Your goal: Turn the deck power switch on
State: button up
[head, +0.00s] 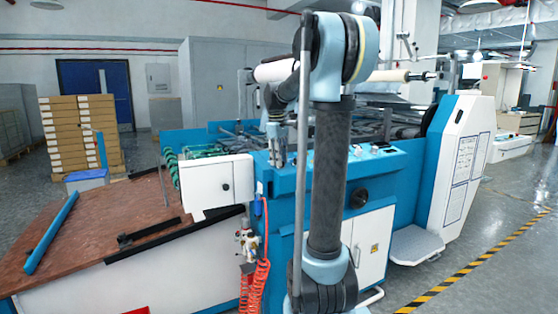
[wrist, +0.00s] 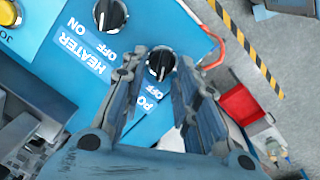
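The deck power switch (wrist: 160,64) is a round black knob with a pale rim on the blue panel in the wrist view. A label beginning "PO", with "OFF" (wrist: 160,89) beside it, sits below the knob and is partly hidden by a finger. I cannot tell the knob's setting for sure. My gripper (wrist: 161,66) is open, with its fingertips either side of the knob in the picture; I cannot tell whether they touch it. In the head view my gripper (head: 277,152) points down over the blue machine's panel, and the knob is not clearly seen there.
Another black knob (wrist: 110,14), labelled HEATER with ON and OFF, sits nearby. A yellow button (wrist: 8,13) is at the panel's left corner. An orange-red handle (wrist: 213,48) curves by the panel edge. A white box (head: 217,183) stands left of my gripper in the head view.

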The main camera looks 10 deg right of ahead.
grip_shut()
jog(key=m, duration=0.5)
jog(key=shift+w+d+m+y, duration=0.25)
jog(key=shift+d+m+y, duration=0.1)
jog(key=shift+m+y, duration=0.05)
jog(key=m, duration=0.3)
jog(key=m+y, duration=0.1)
jog(key=m, duration=0.1)
jog(key=shift+d+m+g, duration=0.3)
dwell(0.3)
grip_release()
